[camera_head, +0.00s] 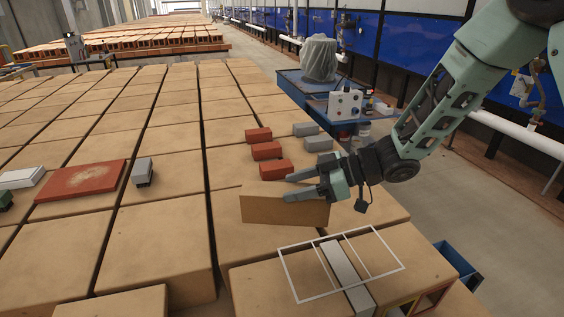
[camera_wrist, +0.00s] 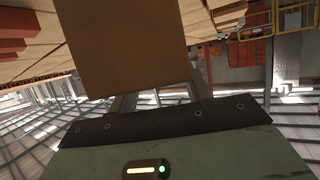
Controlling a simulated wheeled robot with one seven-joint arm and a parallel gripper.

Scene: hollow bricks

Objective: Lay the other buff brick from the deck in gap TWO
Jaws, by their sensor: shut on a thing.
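A buff brick (camera_head: 280,209) hangs upright, broad face towards the camera, at my gripper (camera_head: 288,188). My gripper is shut on it from the right, and the fingers hide part of its top edge. In the wrist view the buff brick (camera_wrist: 125,45) fills the upper middle and hides the fingertips. A white outlined frame (camera_head: 285,268) with cross lines lies at the near right, below and right of the held brick. A pale grey bar (camera_head: 347,277) lies across its middle. I can read no gap labels. I cannot tell whether the held brick touches the surface below.
Three red bricks (camera_head: 266,151) and grey bricks (camera_head: 318,142) stand just behind my gripper. A red slab (camera_head: 82,181) and a small grey block (camera_head: 142,172) lie to the left. Large buff blocks (camera_head: 160,240) with dark seams form the surface. A blue bin (camera_head: 458,262) is at the right.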

